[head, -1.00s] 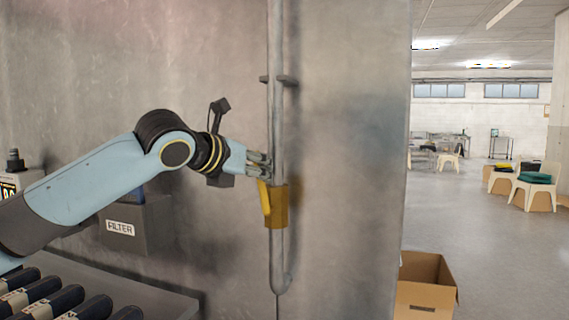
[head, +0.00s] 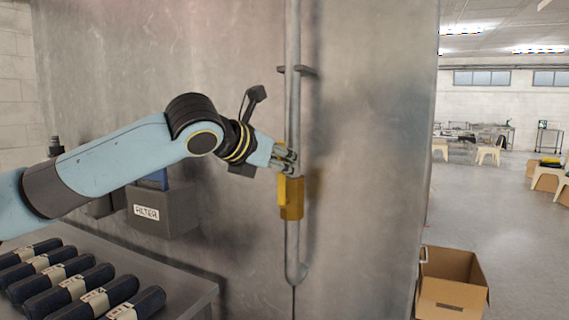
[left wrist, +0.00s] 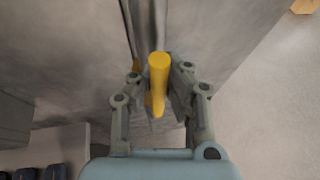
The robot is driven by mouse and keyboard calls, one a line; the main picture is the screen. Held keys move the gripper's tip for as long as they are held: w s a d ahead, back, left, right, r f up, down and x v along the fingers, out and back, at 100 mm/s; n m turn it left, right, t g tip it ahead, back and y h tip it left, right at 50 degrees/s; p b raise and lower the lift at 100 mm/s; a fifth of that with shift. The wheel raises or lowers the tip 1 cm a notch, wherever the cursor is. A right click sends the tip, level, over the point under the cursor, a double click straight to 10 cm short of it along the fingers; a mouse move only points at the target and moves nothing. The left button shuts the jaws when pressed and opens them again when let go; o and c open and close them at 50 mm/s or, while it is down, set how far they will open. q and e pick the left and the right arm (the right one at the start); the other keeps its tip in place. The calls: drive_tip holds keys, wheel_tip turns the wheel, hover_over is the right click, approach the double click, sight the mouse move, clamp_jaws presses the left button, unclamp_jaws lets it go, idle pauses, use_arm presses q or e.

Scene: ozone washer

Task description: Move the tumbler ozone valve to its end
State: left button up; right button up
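The yellow tumbler ozone valve (head: 291,210) sits on a vertical grey pipe on the metal wall. Its yellow handle (head: 282,190) stands nearly upright along the left side of the valve body. My left gripper (head: 287,160) is at the top of the handle, close against the pipe. In the left wrist view, the handle (left wrist: 158,75) lies between the two fingers of the left gripper (left wrist: 160,82), with a pad close on each side; it looks shut on the handle. The exact finger contact is partly hidden. My right gripper is not in view.
The pipe (head: 292,110) has a bracket above the gripper. A grey box labelled FILTER (head: 160,208) is on the wall at left, above a bench (head: 185,285) with dark cylinders (head: 75,285). An open cardboard box (head: 450,285) stands on the floor at right, where the floor is free.

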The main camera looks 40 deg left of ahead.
use_arm(q)
drive_tip(key=o, duration=0.6)
drive_tip(key=shift+s, duration=0.2)
drive_tip(key=shift+w, duration=0.1)
drive_tip(key=shift+r, duration=0.15)
wheel_tip(320, 180, up, 10)
drive_tip(key=shift+f, duration=0.1)
